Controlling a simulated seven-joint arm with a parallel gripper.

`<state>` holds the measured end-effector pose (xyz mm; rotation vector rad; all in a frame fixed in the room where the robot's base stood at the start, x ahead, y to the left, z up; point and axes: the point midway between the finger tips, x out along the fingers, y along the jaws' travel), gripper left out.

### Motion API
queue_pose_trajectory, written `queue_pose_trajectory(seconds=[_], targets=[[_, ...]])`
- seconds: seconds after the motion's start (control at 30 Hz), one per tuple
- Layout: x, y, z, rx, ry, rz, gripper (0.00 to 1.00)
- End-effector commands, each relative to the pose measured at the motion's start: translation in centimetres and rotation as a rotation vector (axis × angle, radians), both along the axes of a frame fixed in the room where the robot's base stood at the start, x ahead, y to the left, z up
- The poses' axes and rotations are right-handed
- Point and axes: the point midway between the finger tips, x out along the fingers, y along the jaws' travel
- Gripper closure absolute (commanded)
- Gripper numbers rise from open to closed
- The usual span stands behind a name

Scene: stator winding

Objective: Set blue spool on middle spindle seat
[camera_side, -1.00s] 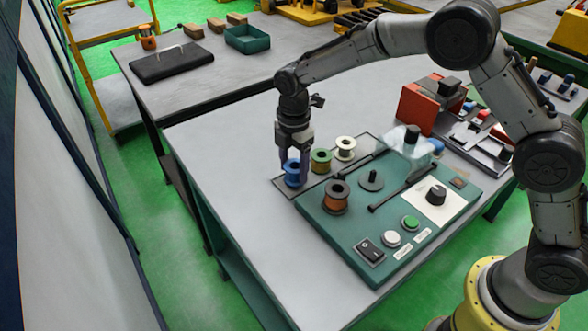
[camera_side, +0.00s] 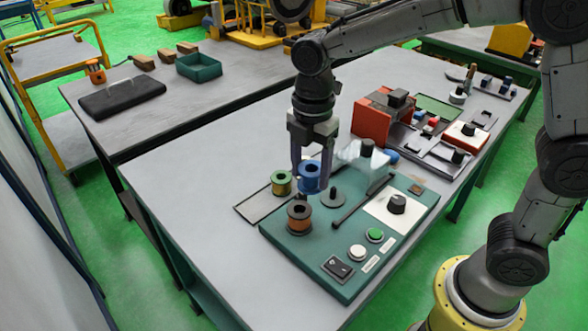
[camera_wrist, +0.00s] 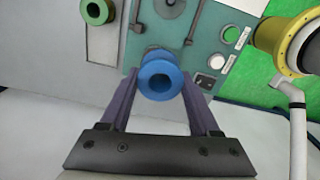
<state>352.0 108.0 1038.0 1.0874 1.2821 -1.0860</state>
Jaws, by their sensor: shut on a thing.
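The blue spool (camera_side: 310,177) is in my gripper (camera_side: 311,170), between its two fingers. It is upright and appears raised, near the back edge of the teal panel (camera_side: 290,247). The wrist view also shows the blue spool (camera_wrist: 160,80) between the fingertips of my gripper (camera_wrist: 158,84). A bare dark spindle seat (camera_side: 333,198) with an upright peg stands on the panel, right of the spool; its disc (camera_wrist: 168,6) shows at the top of the wrist view. A copper spool (camera_side: 299,218) sits on the panel in front; in the wrist view it is mostly hidden behind the blue spool.
A green spool (camera_side: 281,183) stands on the dark tray (camera_side: 255,206), left of my gripper. A black bar (camera_side: 362,201) lies right of the bare seat. A clear cover (camera_side: 362,155), knob (camera_side: 397,204) and red box (camera_side: 372,121) are farther right. The table's left part is clear.

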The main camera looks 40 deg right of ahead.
Motion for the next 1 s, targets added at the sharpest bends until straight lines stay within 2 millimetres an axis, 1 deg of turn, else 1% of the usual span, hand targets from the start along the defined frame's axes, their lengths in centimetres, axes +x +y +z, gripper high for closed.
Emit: queue_pose_trajectory(seconds=[0.07, 0.13, 0.3, 0.4, 0.5, 0.67, 1.0], targets=[[-0.3, -0.1, 0.1, 0.000, -0.001, 0.037, 0.93], [-0.3, -0.8, -0.1, 0.000, -0.001, 0.076, 0.93], [0.3, -5.1, -0.6, 0.000, 0.000, 0.069, 0.93], [0.4, -7.0, -0.7, 0.000, 0.000, 0.032, 0.93], [0.4, -8.2, -0.8, 0.000, 0.001, 0.001, 0.93], [0.4, -8.6, -1.5, 0.000, 0.002, -0.012, 0.93], [0.4, -8.5, -4.1, 0.000, 0.003, -0.010, 0.93]])
